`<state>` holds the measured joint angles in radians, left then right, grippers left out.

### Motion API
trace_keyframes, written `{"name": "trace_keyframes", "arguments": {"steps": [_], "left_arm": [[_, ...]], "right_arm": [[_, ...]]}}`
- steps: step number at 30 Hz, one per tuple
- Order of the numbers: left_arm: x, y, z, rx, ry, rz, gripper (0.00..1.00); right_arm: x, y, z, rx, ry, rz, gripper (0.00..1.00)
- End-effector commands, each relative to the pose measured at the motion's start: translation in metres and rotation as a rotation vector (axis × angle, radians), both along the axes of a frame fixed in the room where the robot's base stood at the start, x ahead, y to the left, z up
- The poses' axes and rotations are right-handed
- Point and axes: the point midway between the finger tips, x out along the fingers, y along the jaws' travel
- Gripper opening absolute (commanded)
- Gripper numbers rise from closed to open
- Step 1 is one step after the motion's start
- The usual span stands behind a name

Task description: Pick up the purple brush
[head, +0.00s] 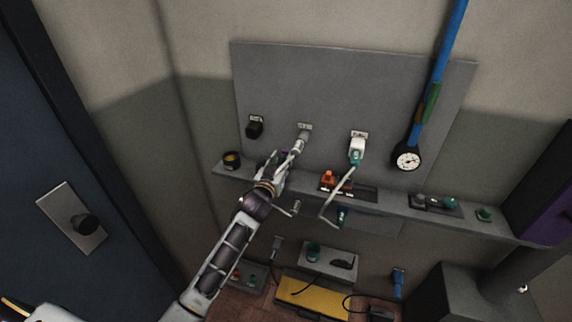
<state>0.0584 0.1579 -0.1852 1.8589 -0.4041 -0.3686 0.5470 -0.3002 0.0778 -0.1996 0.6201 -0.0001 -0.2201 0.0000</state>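My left gripper (283,162) is at the narrow wall shelf (390,203), left of its middle, with its arm coming up from the bottom. A small purple patch (285,154) shows by its fingers. It may be the purple brush, but most of it is hidden behind the gripper. I cannot tell whether the fingers are open or shut, or whether they touch it. My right gripper is not in view.
A gauge (407,159) hangs farther right. A yellow board (313,296) lies below.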

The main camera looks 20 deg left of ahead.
Motion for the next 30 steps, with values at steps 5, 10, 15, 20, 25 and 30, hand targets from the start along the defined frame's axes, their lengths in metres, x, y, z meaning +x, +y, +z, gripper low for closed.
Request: {"name": "trace_keyframes", "arguments": {"steps": [5, 10, 15, 20, 25, 30], "left_arm": [[0.002, 0.0, 0.001, 0.0, -0.001, 0.0, 0.36], [0.002, 0.0, 0.0, 0.0, -0.001, 0.0, 0.36], [0.004, 0.0, 0.001, 0.0, -0.001, 0.0, 0.36], [0.012, 0.0, 0.003, 0.001, 0.0, 0.0, 0.36], [0.025, -0.001, 0.006, 0.0, 0.0, 0.0, 0.36], [0.04, -0.001, 0.007, 0.0, -0.001, 0.0, 0.36]], "right_arm": [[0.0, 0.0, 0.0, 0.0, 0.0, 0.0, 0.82], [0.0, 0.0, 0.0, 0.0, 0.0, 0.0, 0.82], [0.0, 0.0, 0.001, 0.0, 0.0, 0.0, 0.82], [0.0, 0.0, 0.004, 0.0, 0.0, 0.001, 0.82], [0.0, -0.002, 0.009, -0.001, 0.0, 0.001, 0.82], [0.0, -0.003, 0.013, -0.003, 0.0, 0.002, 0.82]]}}
